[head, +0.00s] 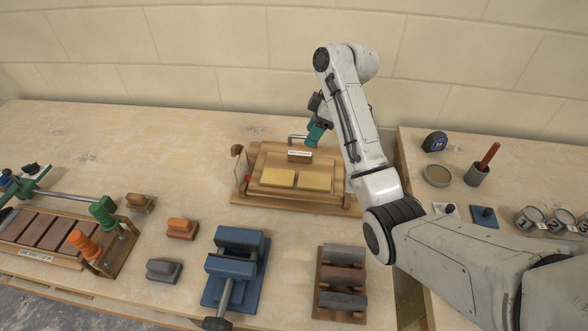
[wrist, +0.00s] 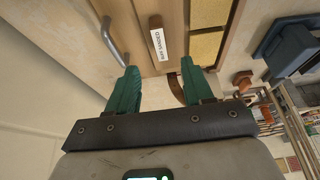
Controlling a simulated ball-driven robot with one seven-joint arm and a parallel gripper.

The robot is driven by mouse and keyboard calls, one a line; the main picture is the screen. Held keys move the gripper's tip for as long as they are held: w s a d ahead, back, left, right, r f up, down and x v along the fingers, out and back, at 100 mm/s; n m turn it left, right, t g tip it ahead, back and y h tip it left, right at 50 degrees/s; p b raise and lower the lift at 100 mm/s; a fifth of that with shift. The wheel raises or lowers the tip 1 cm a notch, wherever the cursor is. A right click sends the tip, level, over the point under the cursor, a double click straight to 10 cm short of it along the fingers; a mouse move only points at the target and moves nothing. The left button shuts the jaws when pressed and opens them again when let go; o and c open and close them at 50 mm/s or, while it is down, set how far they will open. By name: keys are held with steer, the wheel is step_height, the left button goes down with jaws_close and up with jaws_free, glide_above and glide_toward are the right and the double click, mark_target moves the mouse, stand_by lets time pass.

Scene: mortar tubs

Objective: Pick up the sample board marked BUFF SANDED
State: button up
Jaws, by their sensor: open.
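A wooden sample board (head: 262,168) with two yellow panels lies on the table below my gripper. A brown block on its far part carries a white label (head: 299,154). The label (wrist: 163,45) is upside down in the wrist view and seems to read BUFF SANDED. A bent metal bar (head: 297,139) stands by the board's far edge. It also shows at upper left in the wrist view (wrist: 113,40). My gripper (head: 315,135) has green fingers and is above the board's far side. In the wrist view its fingers (wrist: 157,68) are apart and empty, with the label beyond the gap between them.
A blue vise (head: 236,262) and a rack of dark bars (head: 343,278) stand in front. Small orange (head: 182,229) and grey (head: 164,270) blocks lie at left. The right table holds a tape measure (head: 434,142) and several cans. A wall is behind.

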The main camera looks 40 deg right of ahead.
mark_target(301, 153)
steer(key=x, duration=0.3)
steer(key=shift+w+f, duration=0.1)
steer(key=shift+s+p+x, duration=0.2)
steer(key=shift+p+x, duration=0.6)
steer(key=shift+x, duration=1.9)
steer(key=shift+d+f, duration=0.1)
jaws_close()
